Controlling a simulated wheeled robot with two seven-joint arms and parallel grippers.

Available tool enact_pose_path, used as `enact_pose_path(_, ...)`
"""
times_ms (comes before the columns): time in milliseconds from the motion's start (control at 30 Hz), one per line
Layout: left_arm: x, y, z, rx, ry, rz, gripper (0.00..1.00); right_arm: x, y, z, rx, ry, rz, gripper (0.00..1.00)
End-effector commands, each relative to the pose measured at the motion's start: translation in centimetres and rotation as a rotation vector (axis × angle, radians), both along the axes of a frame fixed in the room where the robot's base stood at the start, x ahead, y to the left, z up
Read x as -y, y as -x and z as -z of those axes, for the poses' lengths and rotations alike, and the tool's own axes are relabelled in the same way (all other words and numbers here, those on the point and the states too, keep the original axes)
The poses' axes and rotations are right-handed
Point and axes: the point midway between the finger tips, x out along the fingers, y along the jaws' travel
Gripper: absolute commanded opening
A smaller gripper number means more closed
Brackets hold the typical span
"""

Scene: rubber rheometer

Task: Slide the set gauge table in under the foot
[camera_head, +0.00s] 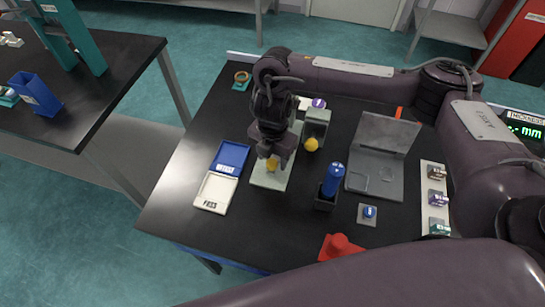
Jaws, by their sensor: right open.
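My right gripper (271,157) reaches down over a pale green plate (267,182) on the black table, its fingers pointing down. It is open, with a small yellow piece (271,165) right at its fingertips; I cannot tell whether they touch it. This looks like the set gauge table's handle, though the wrist hides much of it. Just right of the gripper stands a grey-green block (316,124) with a yellow ball knob (311,144) on its front. The foot cannot be made out behind my arm. My left gripper is not in view.
A blue tray (230,156) and a white tray (216,192) lie left of the plate. A blue bottle (332,180) in a dark holder, a grey hinged device (377,185) and a red object (340,247) stand right and in front. Bare tabletop (235,235) lies at the front left.

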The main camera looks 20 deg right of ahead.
Motion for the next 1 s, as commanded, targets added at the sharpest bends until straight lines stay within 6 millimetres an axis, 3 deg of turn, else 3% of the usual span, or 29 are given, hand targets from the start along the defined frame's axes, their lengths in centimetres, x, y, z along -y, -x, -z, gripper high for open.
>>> enact_pose_path(367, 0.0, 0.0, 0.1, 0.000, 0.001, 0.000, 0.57, 0.0, 0.0, 0.7, 0.001, 0.001, 0.000, 0.50)
enact_pose_path(733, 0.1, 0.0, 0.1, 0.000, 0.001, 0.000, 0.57, 0.0, 0.0, 0.7, 0.001, 0.001, 0.000, 0.01)
enact_pose_path(1000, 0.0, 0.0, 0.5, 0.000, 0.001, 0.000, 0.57, 0.6, -1.1, 0.8, 0.003, 0.002, 0.003, 0.00)
